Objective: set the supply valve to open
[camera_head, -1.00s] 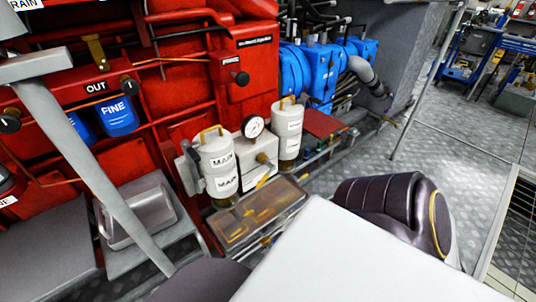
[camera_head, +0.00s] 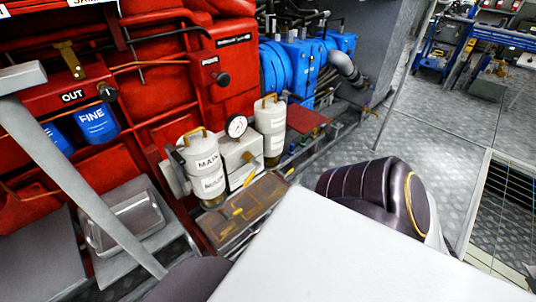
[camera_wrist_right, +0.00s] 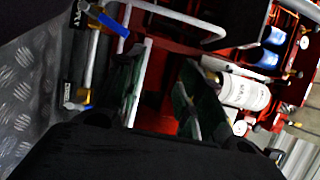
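In the right wrist view a blue lever handle (camera_wrist_right: 108,23) shows at the upper left, beside a dark label (camera_wrist_right: 77,17) whose visible letters look like the end of "SUPPLY". The handle lies slanted in the picture, close to a bent grey pipe. My right gripper (camera_wrist_right: 166,85) is open, its two fingers spread with nothing between them. The handle is beyond the left finger, apart from the gap between the fingers. I cannot make out the supply valve in the head view. My left gripper is not in view.
A red machine frame (camera_head: 150,110) carries blue filters (camera_head: 92,121). White canisters (camera_head: 201,152) and a round gauge (camera_head: 237,126) stand in front of it. A brown tray (camera_head: 263,190) lies below them. Blue machinery (camera_head: 290,68) is behind. Diamond-plate floor (camera_head: 440,130) is free at the right.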

